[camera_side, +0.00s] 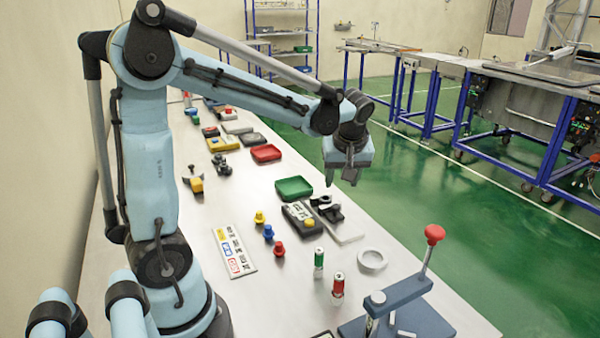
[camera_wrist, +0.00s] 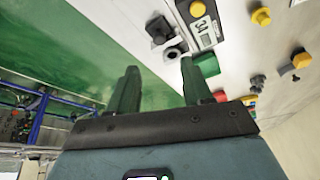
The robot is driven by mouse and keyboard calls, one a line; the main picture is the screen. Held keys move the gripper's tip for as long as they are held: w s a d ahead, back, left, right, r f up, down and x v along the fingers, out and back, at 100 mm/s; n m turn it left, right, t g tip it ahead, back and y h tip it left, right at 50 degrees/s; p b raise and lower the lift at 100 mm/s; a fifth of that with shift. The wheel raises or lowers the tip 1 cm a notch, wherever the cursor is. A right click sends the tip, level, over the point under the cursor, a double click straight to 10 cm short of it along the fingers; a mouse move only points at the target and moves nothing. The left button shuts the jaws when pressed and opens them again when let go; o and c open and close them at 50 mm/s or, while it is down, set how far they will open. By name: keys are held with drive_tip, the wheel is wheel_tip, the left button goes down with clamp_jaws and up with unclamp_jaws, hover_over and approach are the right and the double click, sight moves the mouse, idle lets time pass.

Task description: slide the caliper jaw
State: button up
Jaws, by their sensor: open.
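What looks like the caliper is a pale flat bar (camera_side: 345,234) with dark jaw-like blocks (camera_side: 326,207) on it, lying on the bench beside a grey box with a yellow button. In the wrist view the dark blocks (camera_wrist: 159,30) show beyond the fingertips, near the top. I cannot tell which block slides. My gripper (camera_side: 340,180) hangs above and a little behind the bar, pointing down, apart from it. In the wrist view my gripper (camera_wrist: 159,66) has its two fingers spread with nothing between them.
A green tray (camera_side: 294,189) lies just behind the grey button box (camera_side: 303,217). A white ring (camera_side: 372,260) and a blue lever press (camera_side: 400,312) with a tall red knob stand in front. Coloured buttons (camera_side: 268,232) are at left. The bench's right edge is close to the bar.

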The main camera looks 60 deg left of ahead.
sight(336, 205)
drive_tip(key=x, duration=1)
drive_tip(key=shift+c, duration=0.3)
clamp_jaws()
